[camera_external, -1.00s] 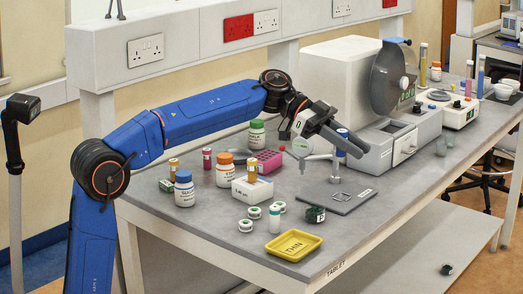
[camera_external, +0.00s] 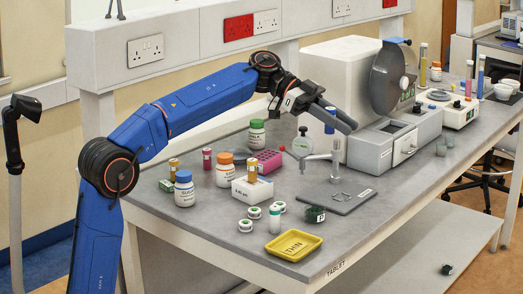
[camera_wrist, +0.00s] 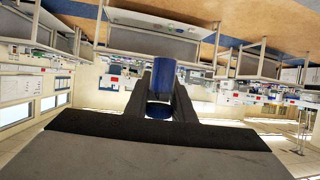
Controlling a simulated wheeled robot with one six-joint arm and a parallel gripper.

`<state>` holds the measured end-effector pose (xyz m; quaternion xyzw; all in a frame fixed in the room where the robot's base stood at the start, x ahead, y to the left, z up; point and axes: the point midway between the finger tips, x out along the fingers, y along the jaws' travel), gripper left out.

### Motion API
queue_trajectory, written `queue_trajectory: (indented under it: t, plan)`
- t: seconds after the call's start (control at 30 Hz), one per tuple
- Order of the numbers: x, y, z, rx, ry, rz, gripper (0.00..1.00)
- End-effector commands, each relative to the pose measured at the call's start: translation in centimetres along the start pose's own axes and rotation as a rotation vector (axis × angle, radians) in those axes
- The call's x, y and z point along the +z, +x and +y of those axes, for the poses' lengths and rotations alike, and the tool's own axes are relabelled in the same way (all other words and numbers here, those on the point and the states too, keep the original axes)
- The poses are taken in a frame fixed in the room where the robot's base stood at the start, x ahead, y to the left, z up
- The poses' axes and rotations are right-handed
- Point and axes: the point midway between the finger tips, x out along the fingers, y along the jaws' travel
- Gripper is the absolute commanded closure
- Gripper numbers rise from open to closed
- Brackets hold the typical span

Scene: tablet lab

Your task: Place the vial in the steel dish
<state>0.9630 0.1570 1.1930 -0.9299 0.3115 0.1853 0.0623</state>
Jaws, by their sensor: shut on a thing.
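My gripper (camera_external: 344,121) is raised above the bench, in front of the white machine. It is shut on a blue vial (camera_external: 330,127), which shows between and below the fingers. In the wrist view the blue vial (camera_wrist: 162,79) sits between the two dark fingers. Its lower part is hard to make out against the apparatus behind. A small round grey pan (camera_external: 439,95) sits on the white instrument at the far right; I cannot tell whether it is the steel dish. No other steel dish is clear.
A yellow tray (camera_external: 292,246) lies at the front edge. Several bottles and a pink rack (camera_external: 266,161) stand to the left. The white machine (camera_external: 335,70) is close behind.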

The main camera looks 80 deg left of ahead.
Motion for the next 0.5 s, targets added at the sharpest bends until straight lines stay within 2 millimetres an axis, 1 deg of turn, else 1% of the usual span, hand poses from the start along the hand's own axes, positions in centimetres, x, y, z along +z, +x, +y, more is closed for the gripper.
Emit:
queue_trajectory:
  t: [0.03, 0.17, 0.2, 0.37, 0.5]
  plan:
    - [1.2, -1.5, -1.3, -0.011, -0.007, 0.000, 0.99]
    - [4.0, -4.9, -3.9, -0.023, -0.010, 0.000, 0.99]
    - [4.9, -6.0, -4.6, -0.028, -0.012, 0.000, 0.99]
    - [8.4, -10.7, -7.1, -0.043, -0.016, 0.001, 0.99]
    - [11.5, -14.9, -9.0, -0.058, -0.021, 0.001, 0.99]
